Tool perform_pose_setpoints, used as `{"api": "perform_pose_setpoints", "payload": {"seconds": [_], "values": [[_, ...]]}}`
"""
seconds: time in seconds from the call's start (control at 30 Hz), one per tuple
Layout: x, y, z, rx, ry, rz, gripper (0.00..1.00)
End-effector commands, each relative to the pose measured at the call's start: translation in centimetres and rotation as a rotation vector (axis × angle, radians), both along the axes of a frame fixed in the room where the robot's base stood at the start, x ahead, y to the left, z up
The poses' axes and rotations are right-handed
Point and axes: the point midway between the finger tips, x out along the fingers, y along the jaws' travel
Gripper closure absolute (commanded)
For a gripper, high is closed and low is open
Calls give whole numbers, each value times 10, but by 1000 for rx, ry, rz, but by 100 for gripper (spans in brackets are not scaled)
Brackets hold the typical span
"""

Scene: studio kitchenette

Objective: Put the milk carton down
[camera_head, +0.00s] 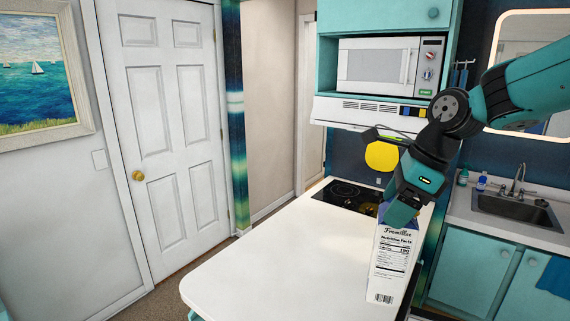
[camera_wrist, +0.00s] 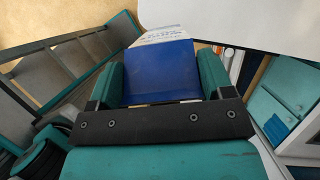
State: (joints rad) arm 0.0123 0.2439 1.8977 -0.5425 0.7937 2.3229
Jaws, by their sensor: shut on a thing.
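The milk carton (camera_head: 391,265) is white with printed nutrition text and a blue top, and looks upright in the head view. My gripper (camera_head: 402,212) is shut on its upper part. In the wrist view, the blue top of the carton (camera_wrist: 160,70) sits between the two teal fingers (camera_wrist: 161,88). The white countertop (camera_head: 290,258) lies left of and behind the carton in the head view. The carton appears at the countertop's right edge; I cannot tell whether its base touches anything. Its underside is hidden.
A dark cooktop (camera_head: 342,196) with a pan is at the countertop's far end, below a microwave (camera_head: 390,66). A sink (camera_head: 516,208) is at the right. Most of the white countertop is clear. Brown floor (camera_wrist: 102,20) shows beside the carton in the wrist view.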

Motion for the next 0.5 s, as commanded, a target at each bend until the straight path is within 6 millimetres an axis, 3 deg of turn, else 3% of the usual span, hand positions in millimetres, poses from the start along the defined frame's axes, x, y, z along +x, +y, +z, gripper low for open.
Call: {"api": "perform_pose_setpoints", "payload": {"seconds": [0.27, 0.5], "values": [[-7, -13, -38, 3, 0, 223, 100], [-18, -29, -89, 5, 6, 525, 100]]}}
